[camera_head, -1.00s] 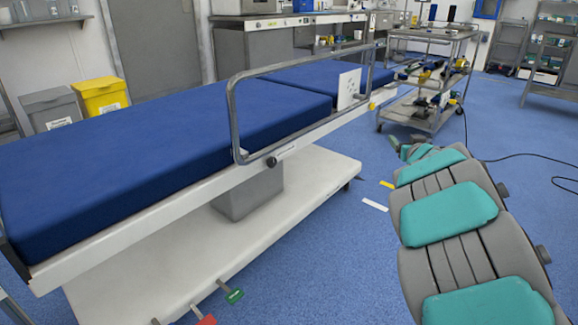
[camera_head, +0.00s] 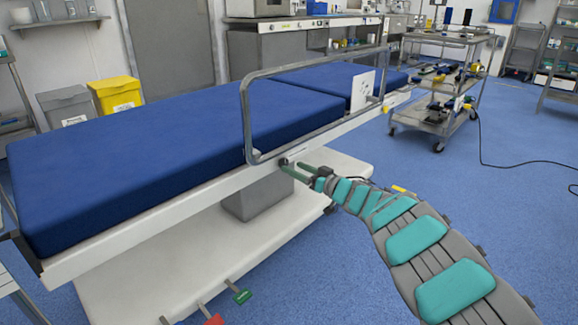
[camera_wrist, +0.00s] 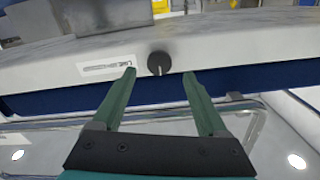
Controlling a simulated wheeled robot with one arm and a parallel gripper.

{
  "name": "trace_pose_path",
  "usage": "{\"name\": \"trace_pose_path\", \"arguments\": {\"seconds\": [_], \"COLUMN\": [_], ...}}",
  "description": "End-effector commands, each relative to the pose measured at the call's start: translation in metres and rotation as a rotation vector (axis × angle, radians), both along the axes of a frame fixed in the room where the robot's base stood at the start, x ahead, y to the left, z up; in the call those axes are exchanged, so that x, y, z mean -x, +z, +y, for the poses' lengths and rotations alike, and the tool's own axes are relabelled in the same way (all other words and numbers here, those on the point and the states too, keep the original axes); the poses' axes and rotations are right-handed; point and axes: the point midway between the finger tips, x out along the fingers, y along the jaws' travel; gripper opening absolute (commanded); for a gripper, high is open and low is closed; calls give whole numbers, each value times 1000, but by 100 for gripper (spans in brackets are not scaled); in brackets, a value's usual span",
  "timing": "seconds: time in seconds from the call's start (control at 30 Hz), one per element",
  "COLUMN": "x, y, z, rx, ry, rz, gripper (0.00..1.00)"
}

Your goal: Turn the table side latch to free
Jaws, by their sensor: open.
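The table side latch (camera_wrist: 159,63) is a dark round knob with a pale mark on its face. It sits on the white side rail of the operating table (camera_head: 150,211). In the wrist view it lies between the tips of my gripper (camera_wrist: 159,73), slightly beyond them. My gripper has two green fingers, spread apart and empty. In the head view my gripper (camera_head: 292,168) is at the rail near the foot of the metal guard, and the latch (camera_head: 283,162) is partly hidden by the fingers. I cannot tell whether the fingers touch the knob.
A label plate (camera_wrist: 107,66) is beside the knob. A metal guard rail (camera_head: 247,125) rises above the blue mattress (camera_head: 150,150). Green (camera_head: 242,297) and red (camera_head: 213,320) pedals stick out at the base. A loaded cart (camera_head: 440,125) stands to the right, with open floor around.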

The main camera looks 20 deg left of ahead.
Motion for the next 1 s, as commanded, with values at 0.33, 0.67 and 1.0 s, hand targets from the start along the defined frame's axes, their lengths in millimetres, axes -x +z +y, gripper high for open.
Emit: {"name": "trace_pose_path", "arguments": {"seconds": [0.33, 0.67, 1.0], "x": [-12, -15, -15], "y": [0, 0, -1], "z": [28, 33, 33], "rx": [-1, 0, 0], "ry": [0, -4, -3], "rz": [2, 1, 1], "gripper": [76, 76, 53]}}
